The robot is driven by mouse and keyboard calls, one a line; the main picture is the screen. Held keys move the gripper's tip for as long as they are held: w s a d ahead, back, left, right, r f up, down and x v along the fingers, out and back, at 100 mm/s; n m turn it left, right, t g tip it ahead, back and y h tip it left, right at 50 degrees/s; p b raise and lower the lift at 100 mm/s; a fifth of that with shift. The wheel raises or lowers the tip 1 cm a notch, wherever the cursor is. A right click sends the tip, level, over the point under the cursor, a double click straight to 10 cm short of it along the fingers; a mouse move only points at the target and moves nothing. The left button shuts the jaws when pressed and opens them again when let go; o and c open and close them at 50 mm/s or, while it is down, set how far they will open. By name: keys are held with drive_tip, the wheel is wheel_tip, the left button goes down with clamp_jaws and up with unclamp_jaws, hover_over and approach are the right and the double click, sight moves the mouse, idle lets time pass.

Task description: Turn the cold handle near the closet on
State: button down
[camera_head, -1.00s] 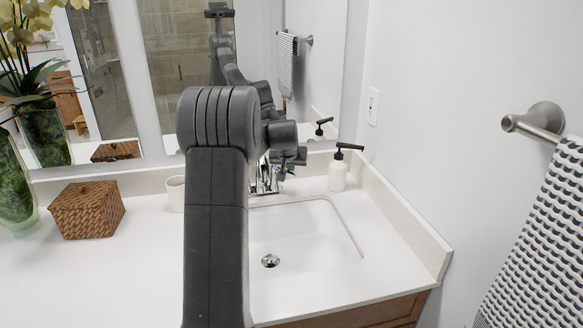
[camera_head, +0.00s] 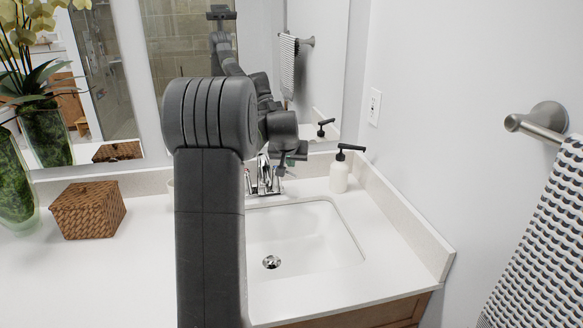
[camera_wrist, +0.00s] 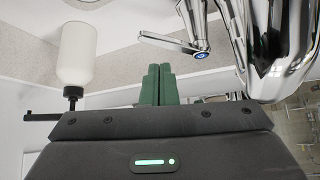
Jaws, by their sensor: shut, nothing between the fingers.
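The chrome faucet (camera_head: 264,180) stands at the back of the sink, partly hidden by my arm in the head view. In the wrist view the faucet body (camera_wrist: 275,50) fills the right side. The cold handle (camera_wrist: 198,48), a chrome lever with a blue mark, points left from its post. My gripper (camera_wrist: 160,70) has its green fingers together and empty. The fingertips appear just below the lever in the wrist view, with a small visible gap. In the head view my gripper (camera_head: 291,160) is small and dark, near the faucet; its fingers are hard to make out.
A white soap bottle with a black pump (camera_head: 339,172) stands right of the faucet, close to my gripper; it also shows in the wrist view (camera_wrist: 76,55). The sink basin (camera_head: 310,235) is empty. A wicker box (camera_head: 88,209) sits left. A mirror (camera_head: 190,60) backs the counter.

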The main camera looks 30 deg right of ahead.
drive_tip(key=v, duration=0.9)
drive_tip(key=shift+s+r, duration=0.15)
drive_tip(key=shift+r, duration=0.05)
drive_tip(key=shift+a, duration=0.2)
